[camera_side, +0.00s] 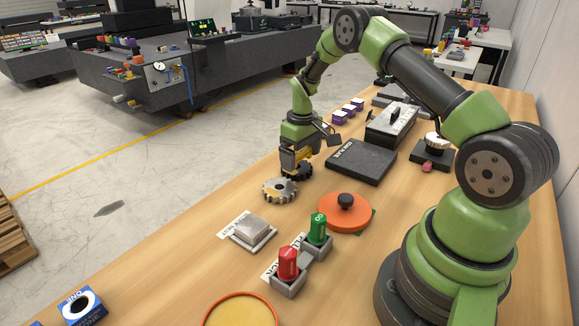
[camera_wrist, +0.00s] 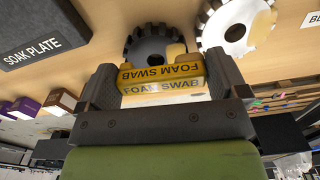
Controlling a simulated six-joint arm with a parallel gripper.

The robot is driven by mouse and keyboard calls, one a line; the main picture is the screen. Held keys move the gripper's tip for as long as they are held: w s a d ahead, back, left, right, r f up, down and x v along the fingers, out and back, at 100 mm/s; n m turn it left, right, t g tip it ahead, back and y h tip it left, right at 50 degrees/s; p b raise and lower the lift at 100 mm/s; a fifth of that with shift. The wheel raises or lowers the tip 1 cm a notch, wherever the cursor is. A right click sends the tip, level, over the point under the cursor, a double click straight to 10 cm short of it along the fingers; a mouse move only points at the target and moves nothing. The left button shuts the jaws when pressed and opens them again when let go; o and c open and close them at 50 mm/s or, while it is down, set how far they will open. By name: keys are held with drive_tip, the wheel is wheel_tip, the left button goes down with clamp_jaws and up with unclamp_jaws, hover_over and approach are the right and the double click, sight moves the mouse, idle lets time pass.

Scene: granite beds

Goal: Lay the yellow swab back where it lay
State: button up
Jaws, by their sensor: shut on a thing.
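The yellow swab (camera_wrist: 162,74) is a small block lettered FOAM SWAB, and it sits between the two fingers of my gripper (camera_wrist: 163,80) in the wrist view. My gripper (camera_side: 295,164) is shut on it. My gripper is just above or beside a dark toothed gear (camera_side: 301,172), which also shows beyond the swab in the wrist view (camera_wrist: 145,47). I cannot tell whether the swab touches the gear.
A silver gear (camera_side: 279,191) lies in front of the dark one. The black soak plate (camera_side: 361,161) lies to the right.

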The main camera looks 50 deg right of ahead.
drive_tip(key=shift+n, duration=0.3)
drive_tip(key=w+a, duration=0.1)
drive_tip(key=a, duration=0.1)
drive_tip(key=w+a+r, duration=0.1)
drive_tip(key=w+a, duration=0.1)
drive_tip(key=a, duration=0.1)
drive_tip(key=w+a+r, duration=0.1)
drive_tip(key=a, duration=0.2)
drive_tip(key=shift+w+r, duration=0.15)
drive_tip(key=shift+r, duration=0.1)
drive_tip(key=w+a+r, duration=0.2)
drive_tip(key=a+r, duration=0.2)
drive_tip(key=a, duration=0.8)
hover_over(221, 214)
wheel_tip(221, 214, down, 6)
drive_tip(key=shift+r, duration=0.1)
drive_tip(key=shift+f, duration=2.15)
drive_tip(key=shift+f, duration=0.2)
drive_tip(key=o, duration=0.8)
drive_tip(key=shift+c, duration=0.2)
wheel_tip(221, 214, up, 12)
drive_tip(key=shift+r, duration=0.25)
